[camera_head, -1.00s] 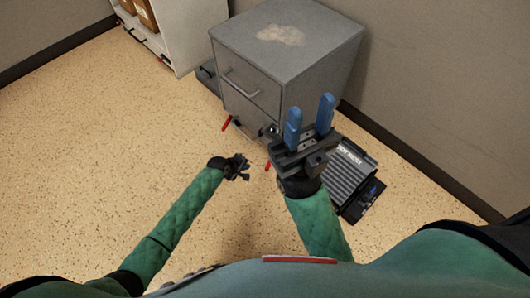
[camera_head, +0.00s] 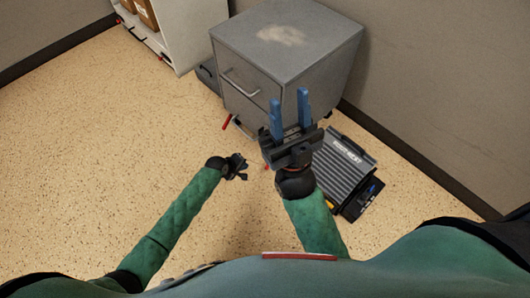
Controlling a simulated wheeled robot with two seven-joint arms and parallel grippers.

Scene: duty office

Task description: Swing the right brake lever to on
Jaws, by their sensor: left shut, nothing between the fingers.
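A grey drawer cabinet (camera_head: 252,98) stands by the wall, with a handle on its front. A red lever (camera_head: 227,121) sticks out low at its front left corner. The right brake lever is mostly or wholly hidden behind my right gripper; I cannot tell its position. My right gripper (camera_head: 290,98) has two blue fingers spread apart with nothing between them, in front of the cabinet's right front corner; I cannot tell whether it touches anything. My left gripper (camera_head: 238,168) is shut and empty, over the floor in front of the cabinet, below the red lever in the picture.
A dark ribbed case (camera_head: 344,170) lies on the floor right of the cabinet, close to my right gripper. A white shelf (camera_head: 176,42) with brown boxes stands at the back left. The wall (camera_head: 430,90) bounds the right side. The speckled floor (camera_head: 90,150) at left is clear.

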